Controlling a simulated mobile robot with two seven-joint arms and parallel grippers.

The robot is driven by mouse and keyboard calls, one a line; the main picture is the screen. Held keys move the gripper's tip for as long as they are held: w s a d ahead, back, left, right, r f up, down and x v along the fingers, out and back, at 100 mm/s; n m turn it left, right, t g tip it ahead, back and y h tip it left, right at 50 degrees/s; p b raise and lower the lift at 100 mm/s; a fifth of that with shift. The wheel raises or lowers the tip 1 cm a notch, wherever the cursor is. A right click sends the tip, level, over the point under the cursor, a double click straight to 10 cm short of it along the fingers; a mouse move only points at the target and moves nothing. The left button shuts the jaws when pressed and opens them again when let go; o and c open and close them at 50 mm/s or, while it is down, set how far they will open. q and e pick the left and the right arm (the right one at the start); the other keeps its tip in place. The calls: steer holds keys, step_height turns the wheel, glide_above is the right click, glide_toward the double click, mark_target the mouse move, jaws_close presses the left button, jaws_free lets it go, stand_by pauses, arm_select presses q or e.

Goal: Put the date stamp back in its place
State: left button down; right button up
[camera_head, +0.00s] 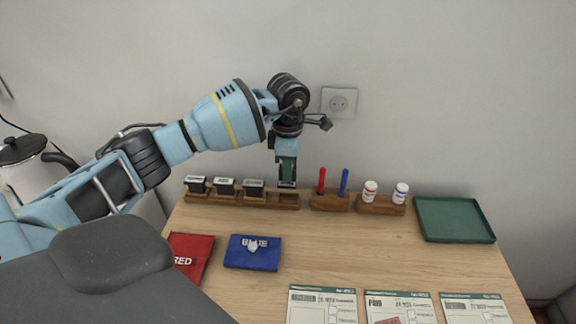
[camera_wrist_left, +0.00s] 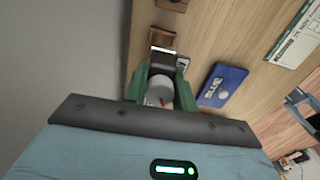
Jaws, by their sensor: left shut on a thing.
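In the head view my left gripper (camera_head: 287,174) points down over the right end of the wooden stamp rack (camera_head: 240,199). Its green fingers are shut on the date stamp, whose grey, rounded handle (camera_wrist_left: 160,90) shows between them in the wrist view. The stamp's lower part is mostly hidden by the fingers in the head view. It is at or just above the rack's rightmost place; I cannot tell whether it touches the wood. Several places to the left hold dark stamps with pale labels, the closest one (camera_head: 253,187) beside my gripper. My right gripper is not in view.
A pen holder (camera_head: 330,202) with a red and a blue pen stands close right of the rack, then a bottle holder (camera_head: 381,208) and a green tray (camera_head: 455,221). Red (camera_head: 190,252) and blue (camera_head: 253,253) pads and forms (camera_head: 322,306) lie nearer. The wall is close behind.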

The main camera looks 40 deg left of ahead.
mark_target(288, 184)
arm_select(q)
steer(key=shift+f, duration=0.1)
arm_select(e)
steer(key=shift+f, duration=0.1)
arm_select(q)
steer(key=shift+f, duration=0.35)
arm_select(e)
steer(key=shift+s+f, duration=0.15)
